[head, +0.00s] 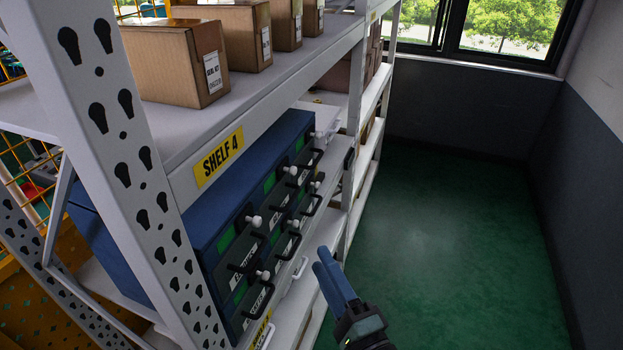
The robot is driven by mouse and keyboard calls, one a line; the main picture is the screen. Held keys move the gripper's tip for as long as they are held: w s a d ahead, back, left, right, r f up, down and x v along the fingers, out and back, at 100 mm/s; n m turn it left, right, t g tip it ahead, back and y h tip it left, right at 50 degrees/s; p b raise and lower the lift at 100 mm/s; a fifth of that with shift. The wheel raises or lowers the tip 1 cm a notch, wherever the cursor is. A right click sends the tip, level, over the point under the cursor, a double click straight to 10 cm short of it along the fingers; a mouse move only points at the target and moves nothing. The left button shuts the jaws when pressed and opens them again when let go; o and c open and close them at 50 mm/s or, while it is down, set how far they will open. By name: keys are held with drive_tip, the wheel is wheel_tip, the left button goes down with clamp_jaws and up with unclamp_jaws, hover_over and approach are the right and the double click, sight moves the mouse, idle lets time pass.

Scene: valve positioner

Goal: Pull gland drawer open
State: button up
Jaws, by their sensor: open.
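A blue drawer cabinet (204,228) stands on the rack's lower shelf, its front facing right. Its dark drawer fronts carry black bow handles (249,259), pale knobs (254,221) and white labels (257,300). The labels are too slanted and small to read surely, so I cannot tell which drawer is the gland drawer. The drawers I can see look shut. My gripper (322,258), with blue fingers, is in front of the cabinet, to the right of the drawer handles. It is open and holds nothing; the gap between its fingers is hard to see from here.
A white perforated rack post (135,150) stands at the cabinet's near side. Above is a shelf with a yellow SHELF 4 label (218,157) and cardboard boxes (183,62). Open green floor (450,200) lies right of the rack, up to a grey wall (590,160).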

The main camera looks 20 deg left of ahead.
drive_tip(key=p+x, duration=0.2)
drive_tip(key=x, duration=1)
drive_tip(key=shift+w+a+p, duration=0.2)
drive_tip(key=shift+a+p, duration=0.1)
drive_tip(key=shift+p, duration=0.1)
clamp_jaws()
idle(0.8)
